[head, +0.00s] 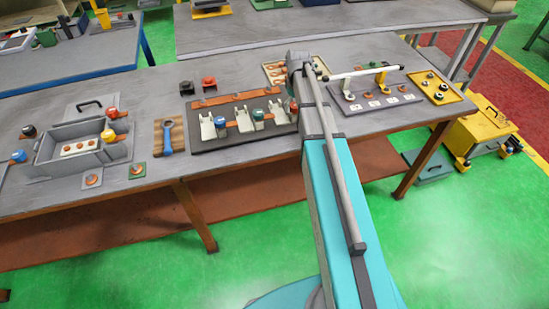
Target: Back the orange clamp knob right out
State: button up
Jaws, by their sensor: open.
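A dark fixture plate (215,142) on the bench carries several pale clamps. Their small knobs show as a blue knob (220,121), a teal knob (258,114) and an orange-red knob (293,106) at the right end, close beside my arm in the picture. The orange-red knob sits on its fixture; its thread is too small to see. My arm reaches over the bench to the right of this plate. My gripper is hidden behind the arm's own links, so its fingers and any contact with the knob do not show.
To the left stand a wooden block with a blue wrench (167,142) and a grey open box (60,155) with orange and blue knobs around it. Two blocks, black and red (209,83), lie behind the plate. A yellow tray (441,88) lies at the right.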

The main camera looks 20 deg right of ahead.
aim_at(295, 105)
jog(key=m, duration=1)
jog(key=shift+m, duration=0.4)
jog(key=m, duration=0.3)
jog(key=shift+m, duration=0.4)
jog(key=shift+r+p, duration=0.35)
notch_tip(295, 105, up, 14)
jog(key=f+p, duration=0.1)
jog(key=p, duration=1.3)
jog(key=s+a+f+n+b, duration=0.4)
jog(key=s+a+f+b, duration=0.3)
jog(key=s, duration=0.3)
jog(key=s+a+f+n+b, duration=0.5)
jog(key=s+a+f+b, duration=0.1)
jog(key=s+f+b, duration=0.2)
jog(key=shift+s+a+f+n+b, duration=0.3)
jog(key=shift+s+a+f+b, duration=0.1)
jog(key=shift+s+b, duration=0.65)
